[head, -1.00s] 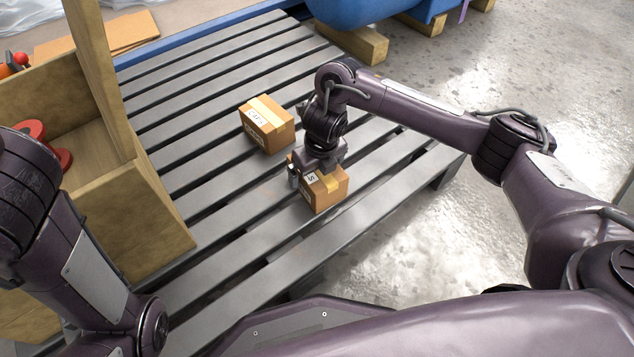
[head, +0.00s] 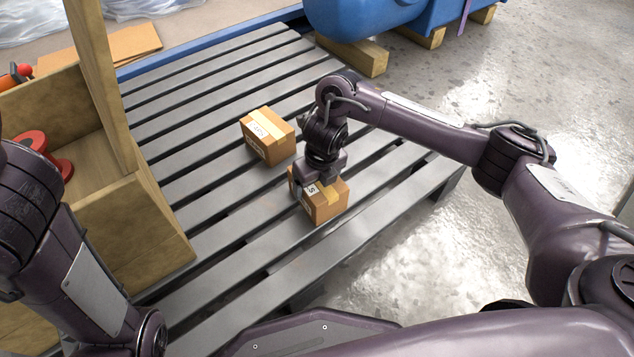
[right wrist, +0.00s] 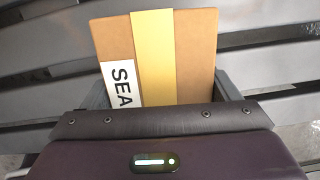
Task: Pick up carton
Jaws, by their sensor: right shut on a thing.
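A small brown carton (head: 324,203) with yellow tape and a white label is at the near right part of the grey slatted pallet. My right gripper (head: 318,183) comes down on it from above and is shut on it. In the right wrist view the carton (right wrist: 190,55) sits between the fingers, with its tape and the letters "SEA" showing. I cannot tell whether the carton touches the slats. A second taped carton (head: 268,136) stands on the pallet, behind and to the left, apart from the gripper. My left gripper is out of view; only its arm shows at the left.
The slatted pallet (head: 220,180) has bare room around the cartons. A wooden crate (head: 150,225) with red parts (head: 45,150) stands at the left. Blue equipment (head: 365,15) on wooden blocks is at the back. Concrete floor lies to the right.

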